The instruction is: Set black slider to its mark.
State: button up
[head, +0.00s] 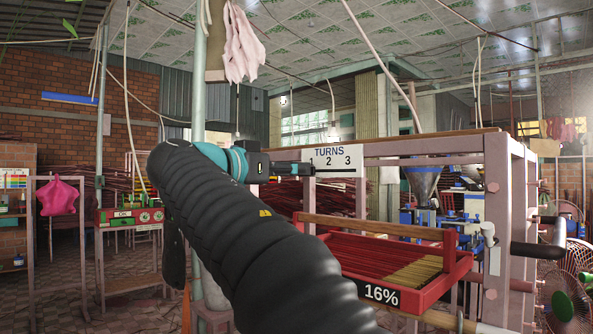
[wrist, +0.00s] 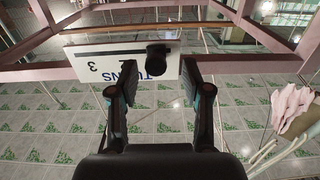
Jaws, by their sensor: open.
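A white sign reading TURNS with 1, 2 and 3 (head: 345,152) is fixed on the pink frame, and it shows upside down in the wrist view (wrist: 85,56). A black slider knob (wrist: 156,58) stands out from the sign near its right edge in the wrist view. My gripper (head: 305,170) is at the sign's left side in the head view. In the wrist view, the gripper's fingers (wrist: 156,76) are spread apart, with the knob between and beyond their tips. I see no contact with the knob. The slider cannot be made out in the head view.
A red tray (head: 458,270) with incense sticks and a 16% label sits below the sign. The pink frame (head: 497,185) surrounds it. A red box with gauges (head: 128,217) and a pink bag (head: 59,197) are at the left. A green fan (head: 565,305) stands at the right.

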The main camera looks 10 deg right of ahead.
jog(key=v, duration=0.9)
jog(key=shift+s+a, duration=0.15)
jog(key=shift+a, duration=0.15)
jog(key=w+a+f+n+t+y, duration=0.1)
jog(key=w+a+f+n+y, duration=0.2)
jog(key=f+n, duration=0.25)
jog(key=w+a+f+n+t+y, duration=0.1)
jog(key=w+a+f+n+y, duration=0.15)
jog(key=f+n, duration=0.3)
jog(key=s+d+f+n+g+y, duration=0.1)
jog(key=s+f+n+g+y, duration=0.1)
jog(key=f, duration=0.5)
jog(key=s+f+n+g+y, duration=0.1)
jog(key=f+n+y, duration=0.15)
jog(key=f, duration=0.55)
jog(key=s+d+f+g+y, duration=0.25)
jog(key=s+d+f, duration=0.35)
jog(key=s+f, duration=0.3)
jog(key=s+d+f+g+y, duration=0.25)
jog(key=s+d+f, duration=0.35)
jog(key=s+f, duration=0.3)
jog(key=s+d+f+m+t, duration=0.1)
jog(key=s+d+f+m, duration=0.1)
jog(key=s+d+m, duration=0.2)
jog(key=shift+s+d+f+m, duration=0.3)
jog(key=shift+s+d+m, duration=0.05)
jog(key=shift+s+d, duration=1.6)
